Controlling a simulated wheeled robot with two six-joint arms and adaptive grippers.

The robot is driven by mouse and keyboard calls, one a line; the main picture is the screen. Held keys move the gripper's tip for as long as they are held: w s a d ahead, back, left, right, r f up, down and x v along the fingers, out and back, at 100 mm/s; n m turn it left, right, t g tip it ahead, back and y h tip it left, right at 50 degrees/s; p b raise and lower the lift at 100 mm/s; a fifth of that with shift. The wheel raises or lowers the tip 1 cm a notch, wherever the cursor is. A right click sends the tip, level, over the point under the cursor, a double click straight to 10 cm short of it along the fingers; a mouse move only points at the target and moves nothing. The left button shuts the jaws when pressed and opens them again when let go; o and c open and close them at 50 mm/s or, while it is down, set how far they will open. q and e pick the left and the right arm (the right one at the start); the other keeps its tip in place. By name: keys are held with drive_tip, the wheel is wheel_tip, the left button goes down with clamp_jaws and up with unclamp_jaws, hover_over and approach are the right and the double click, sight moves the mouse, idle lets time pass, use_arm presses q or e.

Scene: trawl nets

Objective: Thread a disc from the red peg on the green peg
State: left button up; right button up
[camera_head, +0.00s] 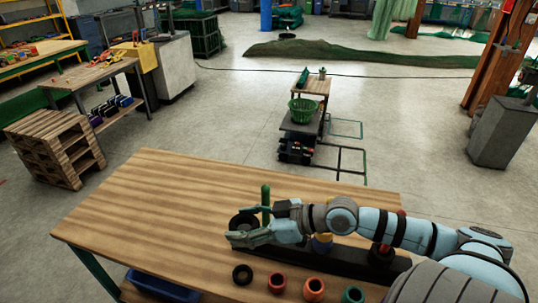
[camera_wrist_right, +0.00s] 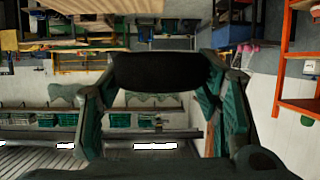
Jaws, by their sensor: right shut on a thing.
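A black base board (camera_head: 330,262) lies on the wooden table. The green peg (camera_head: 265,196) stands upright at its left end. The yellow peg (camera_head: 321,243) is mostly hidden by my right arm. The red peg (camera_head: 385,247) is partly behind that arm, with black disc material (camera_head: 380,258) around its foot. My right gripper (camera_head: 240,230) is shut on a black disc (camera_head: 243,221), held tilted just left of the green peg; I cannot tell whether they touch. In the right wrist view the disc (camera_wrist_right: 157,72) sits between the fingers. My left gripper is not in view.
Another black ring (camera_head: 242,274) lies at the table's front, beside a red pot (camera_head: 277,282), an orange-red pot (camera_head: 314,289) and a green pot (camera_head: 353,295). The left part of the wooden table (camera_head: 150,210) is clear. A blue bin (camera_head: 160,286) is below the front edge.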

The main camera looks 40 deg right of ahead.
sight(266, 185)
drive_tip(key=w+d+r+m+t+h, duration=0.1)
drive_tip(key=w+d+r+m+h, duration=0.1)
drive_tip(key=d, duration=0.2)
drive_tip(key=w+d+r+m+h+p, duration=0.1)
drive_tip(key=w+d+r+m+h, duration=0.1)
drive_tip(key=w+d, duration=0.1)
drive_tip(key=w+d+r+m+t+h, duration=0.1)
drive_tip(key=w+d+r+h, duration=0.1)
drive_tip(key=d, duration=0.3)
drive_tip(key=shift+w+d+r+m+t+p, duration=0.3)
drive_tip(key=shift+r+m+p, duration=0.1)
drive_tip(key=shift+r, duration=0.2)
drive_tip(key=shift+w+f+h+b, duration=0.1)
drive_tip(key=shift+f+h+b, duration=0.2)
drive_tip(key=shift+f+b, duration=0.15)
wheel_tip(266, 185, down, 4)
drive_tip(key=b, duration=0.5)
drive_tip(key=shift+f, duration=0.2)
drive_tip(key=shift+f+b, duration=0.85)
drive_tip(key=shift+f, duration=0.4)
drive_tip(key=o, duration=1.3)
wheel_tip(266, 185, up, 10)
